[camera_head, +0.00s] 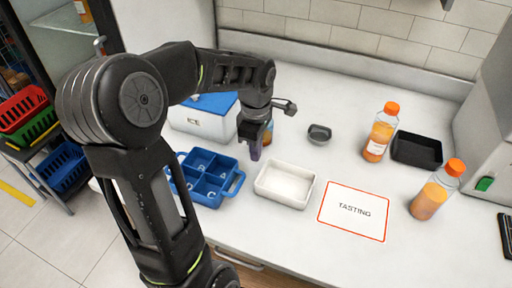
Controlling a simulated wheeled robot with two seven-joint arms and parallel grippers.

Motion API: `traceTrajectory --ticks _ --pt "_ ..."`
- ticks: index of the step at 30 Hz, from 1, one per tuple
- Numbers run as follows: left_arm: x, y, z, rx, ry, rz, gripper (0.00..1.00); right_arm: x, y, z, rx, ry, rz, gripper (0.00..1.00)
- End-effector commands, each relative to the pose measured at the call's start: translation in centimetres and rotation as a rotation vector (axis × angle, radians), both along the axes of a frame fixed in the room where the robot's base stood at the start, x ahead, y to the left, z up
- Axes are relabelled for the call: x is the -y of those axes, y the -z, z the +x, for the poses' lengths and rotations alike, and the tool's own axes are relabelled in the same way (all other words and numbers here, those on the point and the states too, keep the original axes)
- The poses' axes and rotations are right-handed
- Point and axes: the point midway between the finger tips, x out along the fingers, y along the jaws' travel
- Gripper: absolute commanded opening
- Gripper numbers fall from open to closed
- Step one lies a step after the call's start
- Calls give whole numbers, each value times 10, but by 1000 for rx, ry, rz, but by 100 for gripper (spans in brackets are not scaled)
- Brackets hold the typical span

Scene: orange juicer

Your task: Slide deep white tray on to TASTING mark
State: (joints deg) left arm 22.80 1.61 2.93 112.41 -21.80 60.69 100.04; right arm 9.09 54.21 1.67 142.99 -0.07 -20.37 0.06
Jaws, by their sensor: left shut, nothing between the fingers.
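The deep white tray (285,185) sits on the white counter in the middle of the head view, and it looks empty. The TASTING mark (355,212), a white rectangle with a red-orange outline, lies just right of the tray, with a small gap between them. My left gripper (255,152) is shut and empty. It points down above and behind the tray's left end, near the blue divided tray. I cannot tell whether it touches anything. My right gripper is not in view.
A blue divided tray (236,186) stands left of the white tray, with an ICE box (190,122) behind. A small grey bowl (319,134), an orange bottle (380,132), a black tray (417,151) and another bottle (437,190) stand behind and right. The TASTING mark is clear.

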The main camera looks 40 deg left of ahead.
Motion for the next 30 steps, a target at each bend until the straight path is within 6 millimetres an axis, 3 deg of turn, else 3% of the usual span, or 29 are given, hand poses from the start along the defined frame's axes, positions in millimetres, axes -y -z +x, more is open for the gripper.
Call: traceTrajectory --ticks 6,12,26,30 --pt "0 39 -1 -6 0 -2 0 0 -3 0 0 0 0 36" --pt "0 64 -1 -3 1 -1 0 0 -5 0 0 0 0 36" --pt "1 70 0 -1 1 -1 0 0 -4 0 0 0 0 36" --pt "14 72 6 1 5 -1 0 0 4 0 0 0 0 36"
